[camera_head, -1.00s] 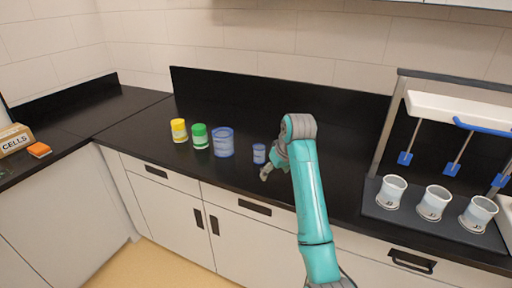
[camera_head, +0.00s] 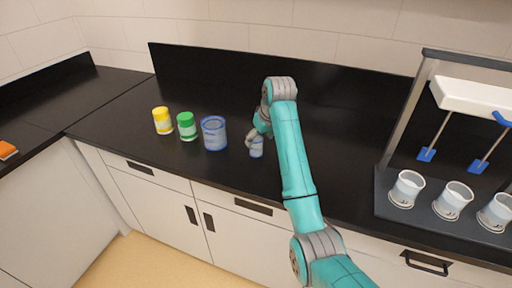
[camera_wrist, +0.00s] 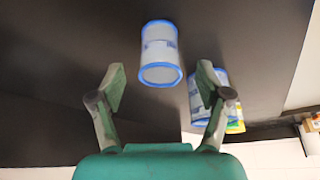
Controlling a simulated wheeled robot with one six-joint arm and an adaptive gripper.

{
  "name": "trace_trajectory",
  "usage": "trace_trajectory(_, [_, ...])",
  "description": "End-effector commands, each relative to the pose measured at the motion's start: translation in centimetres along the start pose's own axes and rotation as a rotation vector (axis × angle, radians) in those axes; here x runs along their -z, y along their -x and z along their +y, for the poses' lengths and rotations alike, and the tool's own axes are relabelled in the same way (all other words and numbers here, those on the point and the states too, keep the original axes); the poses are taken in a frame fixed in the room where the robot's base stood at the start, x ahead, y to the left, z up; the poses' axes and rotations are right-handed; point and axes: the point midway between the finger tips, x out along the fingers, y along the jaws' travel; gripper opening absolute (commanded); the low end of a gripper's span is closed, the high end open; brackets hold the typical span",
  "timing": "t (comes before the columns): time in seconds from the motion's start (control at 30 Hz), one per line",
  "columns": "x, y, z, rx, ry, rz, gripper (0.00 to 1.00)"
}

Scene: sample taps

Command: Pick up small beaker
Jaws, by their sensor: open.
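The small beaker (camera_head: 257,149) stands on the black counter, clear with a blue rim. It also shows in the wrist view (camera_wrist: 160,54), ahead of and roughly between the two open fingers. My gripper (camera_head: 255,137) is open and empty, close to the small beaker and partly covering its top in the head view. In the wrist view my gripper (camera_wrist: 161,88) has its fingers spread wide, with the beaker's near end at about fingertip level. I cannot tell whether a finger touches it.
The counter behind the small beaker is clear.

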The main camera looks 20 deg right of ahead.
Motion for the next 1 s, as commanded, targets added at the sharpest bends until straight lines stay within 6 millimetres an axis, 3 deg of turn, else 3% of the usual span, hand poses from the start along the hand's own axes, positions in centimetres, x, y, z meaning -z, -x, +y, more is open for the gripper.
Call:
trace_trajectory(0.43, [0.0,-4.8,0.1,0.0,-0.001,-0.001,0.77])
trace_trajectory(0.77, [0.0,-5.5,0.1,-0.001,0.0,0.001,0.77])
trace_trajectory(0.97, [0.0,-5.5,0.1,-0.001,0.0,0.001,0.29])
trace_trajectory(1.0, [0.0,-5.5,0.1,-0.001,0.0,0.001,0.29])
